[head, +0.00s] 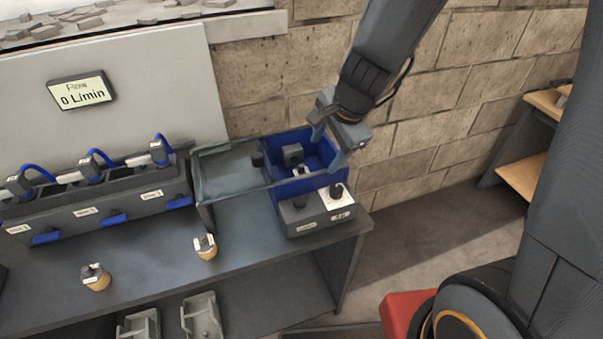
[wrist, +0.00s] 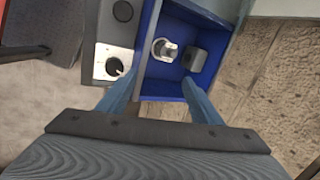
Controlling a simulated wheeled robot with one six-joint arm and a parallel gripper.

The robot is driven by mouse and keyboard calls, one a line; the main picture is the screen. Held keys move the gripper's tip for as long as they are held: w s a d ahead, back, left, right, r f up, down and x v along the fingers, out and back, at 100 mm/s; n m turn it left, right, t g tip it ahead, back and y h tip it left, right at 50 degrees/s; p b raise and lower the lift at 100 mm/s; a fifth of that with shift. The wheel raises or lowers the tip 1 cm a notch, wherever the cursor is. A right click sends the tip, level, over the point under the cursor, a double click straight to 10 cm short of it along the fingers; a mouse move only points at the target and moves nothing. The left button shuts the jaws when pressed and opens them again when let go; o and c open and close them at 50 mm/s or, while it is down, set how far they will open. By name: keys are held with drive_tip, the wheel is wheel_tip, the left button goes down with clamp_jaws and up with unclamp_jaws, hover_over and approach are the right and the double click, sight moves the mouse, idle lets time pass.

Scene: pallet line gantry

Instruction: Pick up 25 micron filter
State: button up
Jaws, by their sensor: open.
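Two small filter-like pieces with tan bodies and pale tops stand on the dark bench: one at the front left (head: 96,278), one nearer the middle (head: 205,247). Their markings are too small to read, so I cannot tell which is 25 micron. My gripper (head: 327,150) is open and empty above the right part of the blue bin (head: 322,147). In the wrist view its blue fingers (wrist: 162,88) reach over the bin's near edge. A pale metal piece (wrist: 165,49) and a dark grey block (wrist: 194,59) lie in the bin, apart from the fingers.
A control box with two black knobs (head: 300,219) stands before the bin. A glass-like tray (head: 228,172) is left of it. A housing row with blue hoses (head: 95,205) fills the left bench. A brick wall (head: 270,80) stands close behind. The bench's front middle is mostly clear.

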drive_tip(key=w+a+m+p, duration=0.1)
drive_tip(key=w+a+m, duration=0.15)
drive_tip(key=m, duration=0.35)
drive_tip(key=m+b, duration=0.2)
drive_tip(key=m, duration=0.7)
hover_over(304, 169)
drive_tip(key=s+d, duration=0.2)
drive_tip(key=shift+g+y, duration=0.3)
drive_tip(key=shift+y, duration=0.1)
drive_tip(key=f, duration=0.6)
drive_tip(key=shift+w+a, duration=0.15)
drive_tip(key=shift+a, duration=0.1)
drive_tip(key=shift+b+x, duration=0.5)
drive_tip(key=shift+x, duration=0.65)
drive_tip(key=shift+b+x, duration=1.4)
drive_tip(key=shift+x, duration=1.35)
drive_tip(key=shift+a, duration=0.1)
drive_tip(key=shift+r, duration=0.1)
drive_tip(key=c, duration=1.3)
drive_tip(key=shift+o, duration=0.2)
